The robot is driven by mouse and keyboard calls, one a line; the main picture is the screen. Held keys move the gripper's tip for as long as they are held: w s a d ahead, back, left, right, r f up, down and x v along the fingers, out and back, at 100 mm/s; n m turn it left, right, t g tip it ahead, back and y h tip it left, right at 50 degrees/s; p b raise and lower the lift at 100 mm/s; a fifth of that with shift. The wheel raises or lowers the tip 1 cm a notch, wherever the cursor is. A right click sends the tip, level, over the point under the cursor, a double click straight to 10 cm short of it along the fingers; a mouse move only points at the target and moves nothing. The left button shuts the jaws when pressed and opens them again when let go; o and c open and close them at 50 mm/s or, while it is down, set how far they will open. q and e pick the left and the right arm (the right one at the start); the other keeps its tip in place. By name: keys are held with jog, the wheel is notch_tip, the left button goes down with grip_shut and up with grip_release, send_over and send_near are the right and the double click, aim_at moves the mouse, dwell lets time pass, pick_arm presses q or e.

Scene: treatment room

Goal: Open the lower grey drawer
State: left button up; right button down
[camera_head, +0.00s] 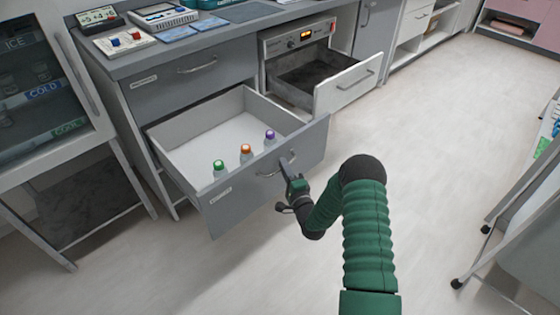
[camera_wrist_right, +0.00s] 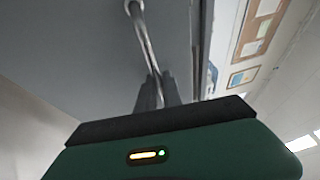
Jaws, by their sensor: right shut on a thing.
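The lower grey drawer (camera_head: 222,205) stands pulled far out of the grey cabinet in the head view. Inside it, bottles with green, orange and purple caps (camera_head: 246,150) stand near the front panel. My right gripper (camera_head: 287,166) is at the drawer's front and shut on its metal handle (camera_head: 268,174). In the right wrist view the handle (camera_wrist_right: 142,38) runs down between my fingers (camera_wrist_right: 157,92). The fingers partly hide the handle's near end. My left gripper is not in view.
The upper grey drawer (camera_head: 190,85) is shut. A warming unit's drawer (camera_head: 345,88) stands open to the right. A glass-fronted cabinet (camera_head: 40,80) is at left, and a wheeled cart (camera_head: 520,220) at right. The floor (camera_head: 440,130) between is clear.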

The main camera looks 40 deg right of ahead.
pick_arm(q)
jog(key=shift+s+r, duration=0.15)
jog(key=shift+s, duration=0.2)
pick_arm(e)
jog(key=shift+s+f, duration=0.25)
jog(key=shift+s, duration=0.55)
jog(key=c, duration=1.5)
grip_release()
jog(key=shift+c, duration=0.2)
jog(key=shift+o, duration=0.2)
jog(key=shift+w, duration=0.1)
jog(key=shift+r, duration=0.1)
